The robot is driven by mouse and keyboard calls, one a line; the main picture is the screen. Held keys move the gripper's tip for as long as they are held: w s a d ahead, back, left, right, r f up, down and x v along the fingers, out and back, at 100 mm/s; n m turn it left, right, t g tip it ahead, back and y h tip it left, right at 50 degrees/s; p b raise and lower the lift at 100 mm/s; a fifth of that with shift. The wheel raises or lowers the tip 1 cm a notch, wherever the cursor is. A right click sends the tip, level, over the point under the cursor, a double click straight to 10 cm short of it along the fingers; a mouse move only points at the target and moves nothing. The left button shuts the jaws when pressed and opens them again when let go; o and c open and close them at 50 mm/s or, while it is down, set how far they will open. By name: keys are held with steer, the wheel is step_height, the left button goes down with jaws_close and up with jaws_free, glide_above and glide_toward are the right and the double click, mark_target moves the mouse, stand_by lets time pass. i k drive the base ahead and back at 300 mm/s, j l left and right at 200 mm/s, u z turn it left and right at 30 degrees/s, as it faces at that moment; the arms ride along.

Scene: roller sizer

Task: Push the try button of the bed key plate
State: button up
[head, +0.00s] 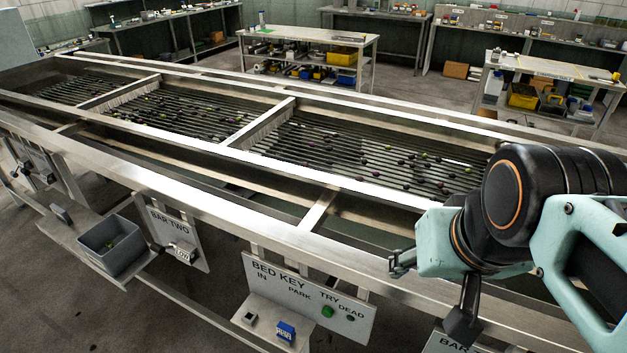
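The bed key plate (262,283) is a grey panel on the front of the machine, lettered BED KEY, IN, PARK, TRY and DEAD. Below TRY is a round green button (327,311). Below DEAD is a small dark round fitting (351,318). A blue key-like piece (286,331) sits on the ledge under PARK, and a small dark socket (250,318) is under IN. My gripper (398,263) is up and to the right of the plate, apart from the green button. Its small dark fingers point left near the machine's front rail; their gap is not clear.
The metal front rail (225,218) runs above the plate. The BAR TWO plate (187,240) and a grey bin (110,244) are to the left. Another BAR plate (440,343) is at the bottom right, partly cut off. Small olives (388,148) lie on the rollers.

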mark_target(327, 312)
steer(key=u, duration=0.6)
steer(key=i+l+u, duration=0.15)
